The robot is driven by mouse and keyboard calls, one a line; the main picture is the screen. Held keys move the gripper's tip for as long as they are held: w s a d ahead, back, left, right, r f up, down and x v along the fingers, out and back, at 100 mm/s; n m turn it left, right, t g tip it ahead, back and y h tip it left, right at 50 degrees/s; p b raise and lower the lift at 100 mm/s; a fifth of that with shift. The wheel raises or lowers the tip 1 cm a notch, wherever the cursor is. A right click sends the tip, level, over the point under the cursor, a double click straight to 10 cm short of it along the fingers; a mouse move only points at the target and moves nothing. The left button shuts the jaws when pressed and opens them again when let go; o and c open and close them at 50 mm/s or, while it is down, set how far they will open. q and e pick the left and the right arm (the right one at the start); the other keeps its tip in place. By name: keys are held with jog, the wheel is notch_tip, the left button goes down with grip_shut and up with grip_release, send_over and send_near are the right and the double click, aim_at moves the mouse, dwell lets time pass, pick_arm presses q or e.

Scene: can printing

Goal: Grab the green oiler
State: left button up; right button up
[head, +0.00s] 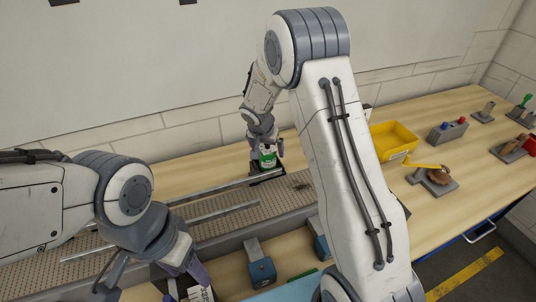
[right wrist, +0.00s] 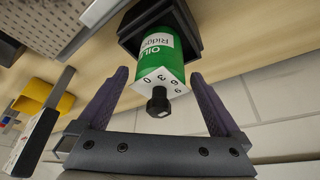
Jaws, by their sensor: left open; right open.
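The green oiler (head: 268,159), a green can with a white top and black nozzle, stands in a dark holder (right wrist: 190,30) at the back of the bench. The right wrist view shows its label and the numbered white top of the oiler (right wrist: 172,52). My right gripper (head: 265,148) is open, with its fingers (right wrist: 158,75) on either side of the can's top. Gaps show between the fingers and the can. My left gripper (head: 155,280) is open and low at the front left, partly cut off by the frame edge.
A perforated conveyor (head: 235,222) with metal rails (head: 225,212) runs before the oiler. A yellow bin (head: 410,152), a grey block with coloured buttons (head: 447,132) and tools on stands lie to the right. A blue-grey block (head: 261,270) stands in front. A brick wall (head: 185,140) is behind.

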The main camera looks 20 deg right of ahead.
jog(key=shift+w+d+f, duration=0.1)
jog(key=shift+w+f, duration=0.05)
jog(key=shift+f, duration=0.3)
jog(key=c, duration=1.4)
jog(key=shift+r, duration=0.1)
jog(key=shift+c, duration=0.2)
